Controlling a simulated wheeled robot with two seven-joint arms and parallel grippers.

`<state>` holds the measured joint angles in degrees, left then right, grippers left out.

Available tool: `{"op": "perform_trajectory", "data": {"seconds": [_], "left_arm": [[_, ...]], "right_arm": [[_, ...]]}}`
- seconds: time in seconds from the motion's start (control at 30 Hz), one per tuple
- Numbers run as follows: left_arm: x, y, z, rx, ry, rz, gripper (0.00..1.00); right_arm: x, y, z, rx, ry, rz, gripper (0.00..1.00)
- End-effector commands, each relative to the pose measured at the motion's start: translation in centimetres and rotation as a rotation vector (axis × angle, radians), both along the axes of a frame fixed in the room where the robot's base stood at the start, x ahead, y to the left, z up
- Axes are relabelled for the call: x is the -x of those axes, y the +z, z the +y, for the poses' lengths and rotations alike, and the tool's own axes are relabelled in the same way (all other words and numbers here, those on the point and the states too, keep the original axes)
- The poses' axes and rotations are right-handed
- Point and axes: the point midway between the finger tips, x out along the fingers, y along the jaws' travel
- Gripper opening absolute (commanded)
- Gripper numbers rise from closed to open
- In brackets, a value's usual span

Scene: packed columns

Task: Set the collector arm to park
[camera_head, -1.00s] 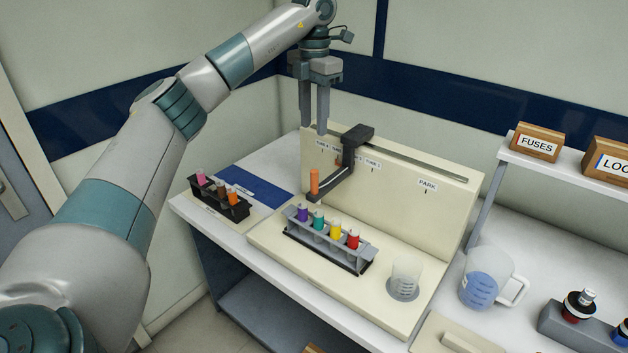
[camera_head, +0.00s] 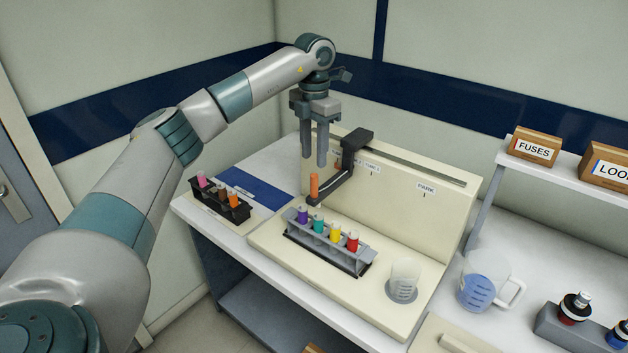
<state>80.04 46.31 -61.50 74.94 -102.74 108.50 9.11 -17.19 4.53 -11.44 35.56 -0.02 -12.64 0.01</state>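The dark collector arm (camera_head: 351,155) rides on the slotted rail (camera_head: 410,160) along the top of the cream machine's back panel. It sits toward the left, near the tube marks, and its lower end reaches forward with an orange handle (camera_head: 314,185). The PARK mark (camera_head: 426,188) is at the right of the panel. My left gripper (camera_head: 314,161) points down above the orange handle, left of the collector arm. Its two fingers are apart with nothing between them. Part of the tube labels is hidden by the gripper. My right gripper is not in view.
A rack (camera_head: 328,246) with several coloured-cap tubes stands on the machine below the handle, and a clear beaker (camera_head: 403,279) to its right. Another tube rack (camera_head: 220,202) stands at left. A pitcher (camera_head: 488,282) stands right of the machine. The panel between the collector arm and PARK is clear.

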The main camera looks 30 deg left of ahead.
Motion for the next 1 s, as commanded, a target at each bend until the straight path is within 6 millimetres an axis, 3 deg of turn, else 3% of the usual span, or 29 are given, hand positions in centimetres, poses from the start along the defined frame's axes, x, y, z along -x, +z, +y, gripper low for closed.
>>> {"op": "perform_trajectory", "data": {"seconds": [0.5, 0.7, 1.0], "left_arm": [[0.1, -8.4, 0.0, 0.000, 0.000, 0.002, 0.36], [0.0, -9.9, 0.0, 0.001, 0.000, 0.000, 0.36], [0.0, -10.1, 0.0, 0.000, 0.000, 0.000, 0.36]], "right_arm": [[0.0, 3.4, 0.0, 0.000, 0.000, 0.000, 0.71], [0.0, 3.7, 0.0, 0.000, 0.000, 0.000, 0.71], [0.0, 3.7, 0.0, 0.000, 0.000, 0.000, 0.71]]}}
